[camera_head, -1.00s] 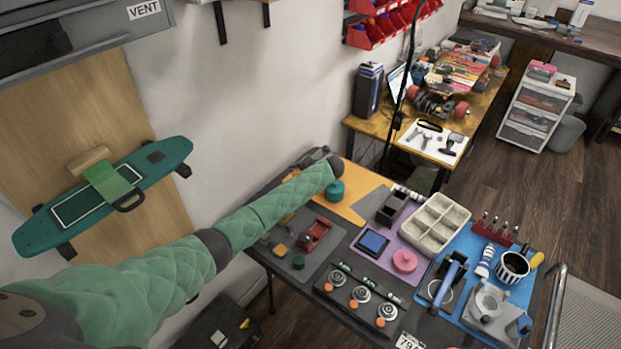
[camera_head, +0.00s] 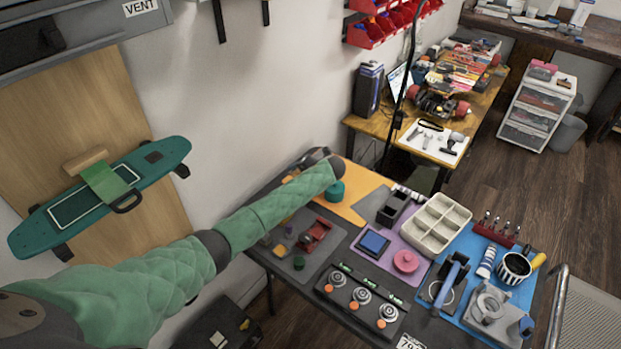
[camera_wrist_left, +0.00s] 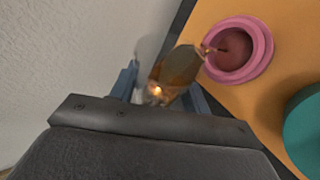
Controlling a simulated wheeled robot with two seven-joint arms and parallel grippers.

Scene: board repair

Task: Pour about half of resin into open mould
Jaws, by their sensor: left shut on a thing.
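In the left wrist view, my left gripper (camera_wrist_left: 160,90) is shut on a small amber see-through vessel of resin (camera_wrist_left: 181,66). The vessel is tilted to the right, its lip at the near rim of a round pink open mould (camera_wrist_left: 262,50). A thin reddish-brown strand shows between lip and mould, and dark red-brown resin shows inside the mould. The mould sits on an orange mat (camera_wrist_left: 205,22). In the head view, my left gripper (camera_head: 317,157) is mostly hidden behind my forearm, and the vessel and this mould are hidden. My right gripper is in neither view.
A teal round piece (camera_wrist_left: 306,128) stands close to the mould; it also shows in the head view (camera_head: 336,191). The wall is close on the left. A pink round piece (camera_head: 405,261), cream divided tray (camera_head: 436,223) and striped cup (camera_head: 514,267) stand farther right.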

